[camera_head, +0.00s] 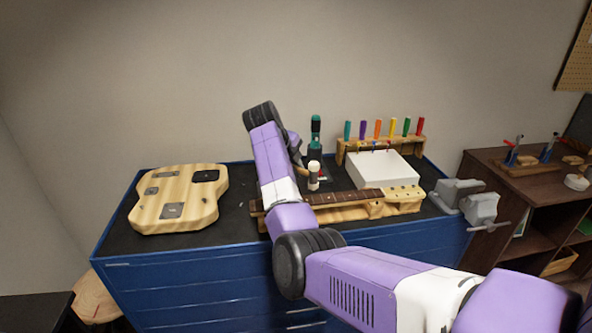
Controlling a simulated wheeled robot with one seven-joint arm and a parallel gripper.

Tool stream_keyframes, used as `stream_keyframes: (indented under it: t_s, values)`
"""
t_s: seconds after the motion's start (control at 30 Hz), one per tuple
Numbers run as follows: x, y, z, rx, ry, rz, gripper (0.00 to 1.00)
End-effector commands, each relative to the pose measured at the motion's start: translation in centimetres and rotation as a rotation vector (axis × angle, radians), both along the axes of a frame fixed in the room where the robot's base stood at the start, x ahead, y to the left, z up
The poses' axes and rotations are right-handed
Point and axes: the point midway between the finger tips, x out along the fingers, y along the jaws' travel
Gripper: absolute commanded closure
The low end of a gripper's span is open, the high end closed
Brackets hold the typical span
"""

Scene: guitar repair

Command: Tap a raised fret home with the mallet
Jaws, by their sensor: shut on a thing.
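The mallet (313,176) shows as a pale, upright cylindrical head with part of a brown handle behind it. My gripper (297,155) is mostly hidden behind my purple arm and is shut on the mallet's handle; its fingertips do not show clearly. The mallet head appears over the bench, just behind the guitar neck in the picture; I cannot tell its height. The guitar neck (343,197) has a dark fretboard and lies on a wooden support along the bench's front. My arm covers its left part. The raised fret is too small to make out.
A pale guitar body (180,213) lies at the bench's left. A white box (383,168) and a rack of colourful-handled tools (378,148) stand at the back right. A green-and-black tool (315,133) stands behind the mallet. A grey vise (470,202) is at the right.

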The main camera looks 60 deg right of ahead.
Motion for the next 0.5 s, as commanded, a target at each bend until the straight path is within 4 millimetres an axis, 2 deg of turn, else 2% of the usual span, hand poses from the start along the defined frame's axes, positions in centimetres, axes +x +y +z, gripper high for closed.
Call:
stream_keyframes:
  t_s: [0.5]
  values:
    - [0.1,0.0,4.6,-0.002,-0.003,0.000,1.00]
